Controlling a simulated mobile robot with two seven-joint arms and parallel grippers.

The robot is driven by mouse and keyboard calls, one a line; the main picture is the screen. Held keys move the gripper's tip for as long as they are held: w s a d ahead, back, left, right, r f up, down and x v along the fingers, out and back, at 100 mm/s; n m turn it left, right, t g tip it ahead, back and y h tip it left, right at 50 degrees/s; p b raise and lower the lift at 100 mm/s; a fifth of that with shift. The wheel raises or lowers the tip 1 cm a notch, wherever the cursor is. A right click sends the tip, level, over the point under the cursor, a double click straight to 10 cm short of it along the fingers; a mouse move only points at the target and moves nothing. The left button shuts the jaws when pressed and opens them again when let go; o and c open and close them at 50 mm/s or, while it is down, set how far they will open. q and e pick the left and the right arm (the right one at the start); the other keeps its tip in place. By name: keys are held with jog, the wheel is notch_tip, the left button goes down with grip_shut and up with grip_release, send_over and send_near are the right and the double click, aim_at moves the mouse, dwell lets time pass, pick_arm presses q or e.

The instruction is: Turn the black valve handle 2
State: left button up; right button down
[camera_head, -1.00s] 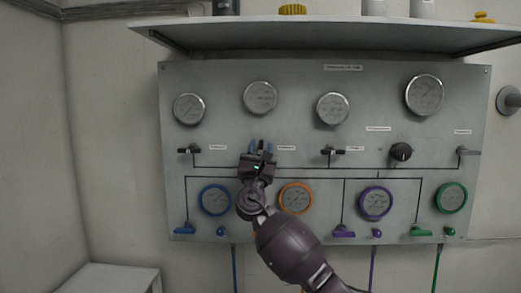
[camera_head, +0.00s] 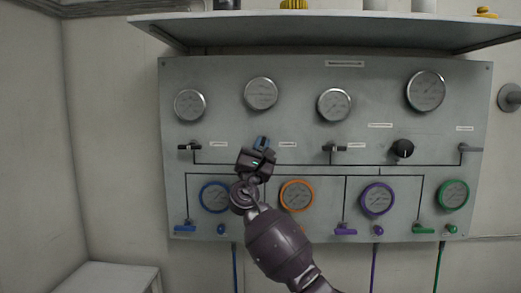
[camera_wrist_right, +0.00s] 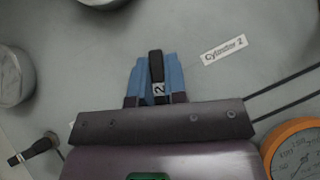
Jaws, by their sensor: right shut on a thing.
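The black valve handle 2 (camera_wrist_right: 156,68) is in the middle of the right wrist view, with a "2" mark near its base and the label "Cylinder 2" (camera_wrist_right: 224,50) to its right. My right gripper (camera_wrist_right: 156,78) is shut on it, one blue finger on each side. In the head view my right gripper (camera_head: 262,143) is at the panel, tilted slightly, and mostly hides the handle. My left gripper is not in view.
The grey panel (camera_head: 320,170) carries several gauges. Another black handle (camera_head: 189,147) is to the left, one (camera_head: 335,148) is to the right, and a black knob (camera_head: 402,149) is further right. A shelf (camera_head: 330,34) overhangs the panel.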

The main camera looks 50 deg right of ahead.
jog(key=m+g+b, duration=0.1)
jog(key=m+g, duration=0.4)
jog(key=shift+f, duration=0.15)
jog(key=m+g, duration=0.2)
jog(key=m, duration=0.1)
jog(key=shift+m+g+y, duration=0.4)
jog(key=shift+m+g, duration=0.2)
jog(key=shift+m, duration=0.2)
jog(key=m+g+y, duration=0.2)
jog(key=m, duration=0.2)
jog(key=shift+s, duration=0.1)
jog(key=shift+d+m+g+y+p, duration=0.1)
jog(key=shift+m+g+y+p, duration=0.45)
jog(key=shift+m+y, duration=0.5)
jog(key=shift+f+m+y+p, duration=0.1)
jog(key=shift+m+y+p, duration=0.35)
jog(key=shift+m, duration=0.3)
jog(key=shift+m+y, duration=0.3)
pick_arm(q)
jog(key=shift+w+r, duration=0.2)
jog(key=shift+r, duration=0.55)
pick_arm(e)
jog(key=shift+f, duration=0.1)
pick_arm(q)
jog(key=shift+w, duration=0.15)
